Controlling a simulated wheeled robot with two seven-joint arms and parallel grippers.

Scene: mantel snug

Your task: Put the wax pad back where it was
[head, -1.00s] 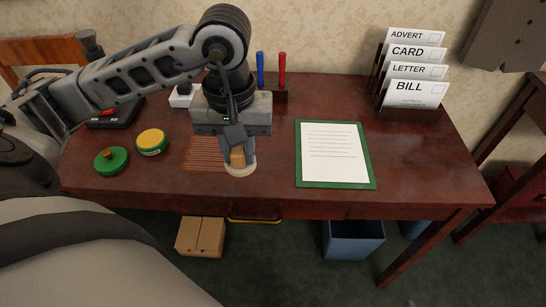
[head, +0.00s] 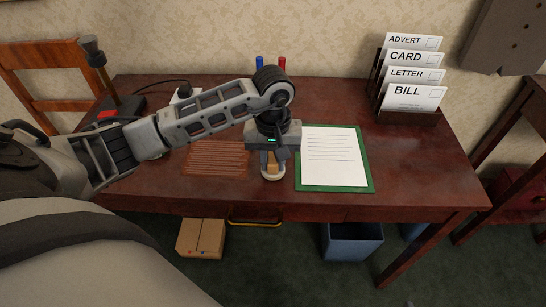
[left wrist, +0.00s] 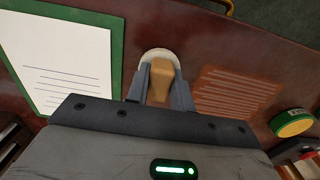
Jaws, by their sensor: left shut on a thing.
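The wax pad, a tan wooden grip on a pale round base, is in my left gripper (head: 272,160). Its base (head: 272,175) shows just below the fingertips, upright, between the streaked patch and the green-edged writing board. In the left wrist view the wooden grip (left wrist: 160,84) sits between the two fingers, with the pale base beyond it. I cannot tell whether the base touches the desk. A round green tin with a yellow top (left wrist: 292,123) stands at the right of the left wrist view; my arm hides it in the head view. My right gripper is not in view.
The streaked reddish patch (head: 215,159) lies left of the pad on the desk (head: 420,165). The board with white paper (head: 334,158) is close on its right. Pens and a letter rack (head: 408,117) stand behind. The right front of the desk is clear.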

